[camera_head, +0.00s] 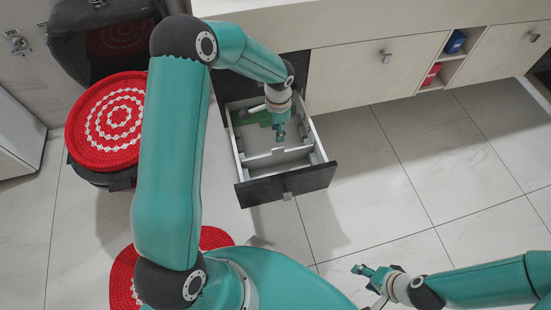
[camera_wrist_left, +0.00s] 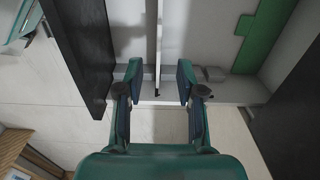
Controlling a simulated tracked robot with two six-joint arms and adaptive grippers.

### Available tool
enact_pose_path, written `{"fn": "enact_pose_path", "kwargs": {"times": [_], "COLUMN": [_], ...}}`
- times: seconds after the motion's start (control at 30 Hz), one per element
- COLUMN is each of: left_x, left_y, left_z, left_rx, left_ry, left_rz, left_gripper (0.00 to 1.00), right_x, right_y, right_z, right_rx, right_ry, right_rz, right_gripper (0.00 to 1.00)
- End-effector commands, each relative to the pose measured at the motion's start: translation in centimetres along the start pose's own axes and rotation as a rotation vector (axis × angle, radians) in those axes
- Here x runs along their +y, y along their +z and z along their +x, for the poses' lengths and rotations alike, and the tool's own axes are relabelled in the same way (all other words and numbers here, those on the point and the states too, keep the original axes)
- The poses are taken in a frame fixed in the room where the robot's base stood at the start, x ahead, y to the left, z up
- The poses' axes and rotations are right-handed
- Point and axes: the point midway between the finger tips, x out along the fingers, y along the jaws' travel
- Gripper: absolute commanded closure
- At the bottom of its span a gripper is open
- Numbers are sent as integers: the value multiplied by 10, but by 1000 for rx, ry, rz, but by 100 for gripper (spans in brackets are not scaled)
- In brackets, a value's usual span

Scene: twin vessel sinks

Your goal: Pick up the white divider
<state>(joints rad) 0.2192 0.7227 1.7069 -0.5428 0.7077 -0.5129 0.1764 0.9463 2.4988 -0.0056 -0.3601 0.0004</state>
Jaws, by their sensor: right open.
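The white divider (camera_head: 266,158) runs across the inside of the open drawer, behind its dark front. In the left wrist view the divider (camera_wrist_left: 158,40) is a thin upright wall seen nearly edge-on. My left gripper (camera_head: 280,134) hangs over the drawer. In its wrist view the left gripper (camera_wrist_left: 158,76) is open, with one finger on each side of the divider's line and visible gaps on both sides. Whether the fingertips reach below its top edge is unclear. My right gripper (camera_head: 366,280) is open and empty over the floor at the lower right, away from the drawer.
The drawer (camera_head: 257,192) is pulled out of a pale cabinet (camera_head: 350,80). A green flat piece (camera_head: 257,118) lies in its back part. Red-topped round stools (camera_head: 108,118) stand at the left. Tiled floor at the right is clear.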

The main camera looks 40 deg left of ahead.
Motion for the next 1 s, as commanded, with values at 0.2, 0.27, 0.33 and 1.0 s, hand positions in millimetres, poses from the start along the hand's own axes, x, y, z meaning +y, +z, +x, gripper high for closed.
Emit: {"fn": "enact_pose_path", "kwargs": {"times": [0.2, 0.27, 0.33, 1.0], "left_x": [1, 1, 1, 0], "left_y": [0, 0, 0, -1], "left_z": [49, 56, 62, 118], "left_rx": [-1, -1, 0, 1], "left_ry": [3, 2, 2, 0], "left_rz": [0, 0, -1, -2], "left_gripper": [62, 62, 62, 62], "right_x": [5, 6, 6, 13], "right_y": [0, 0, 0, 0], "right_z": [14, 16, 17, 37], "right_rx": [0, 0, 0, 0], "right_ry": [0, 0, 0, 0], "right_rz": [0, 0, 0, 0], "right_gripper": [46, 46, 46, 46]}}
